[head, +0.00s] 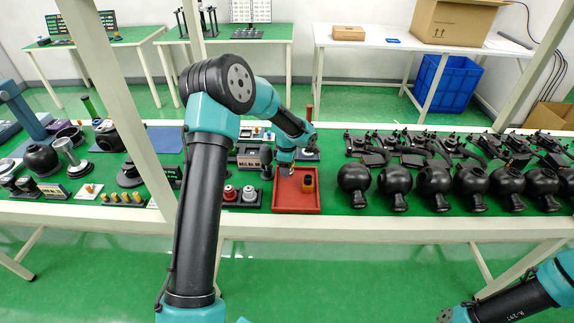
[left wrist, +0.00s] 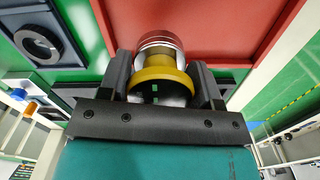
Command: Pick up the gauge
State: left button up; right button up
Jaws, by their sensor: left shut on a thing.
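The gauge is a silver cylinder with a yellow ring; it shows in the left wrist view (left wrist: 163,72) between the two dark fingers of my left gripper (left wrist: 162,62). The fingers are shut on its sides. In the head view my left gripper (head: 286,170) is over the left rear part of a red tray (head: 296,205); the held gauge is too small there to make out clearly. A small orange-yellow piece (head: 308,183) shows in the tray area, right of the gripper. My right arm shows only at the lower right of the head view, its fingers out of sight.
Several black round housings (head: 396,180) stand in a row right of the tray. A dark block with a round opening (left wrist: 40,42) is left of the gripper in the left wrist view. The tray's front is bare.

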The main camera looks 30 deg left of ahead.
pick_arm(q)
jog(key=s+d, duration=0.2)
jog(key=s, duration=0.2)
jog(key=s+d+r, duration=0.1)
jog(key=s+d, duration=0.1)
jog(key=s, duration=0.1)
jog(key=s+d, duration=0.3)
jog(key=s, duration=0.1)
jog(key=shift+s+r, duration=0.15)
jog(key=shift+s, duration=0.2)
jog(key=shift+d, duration=0.1)
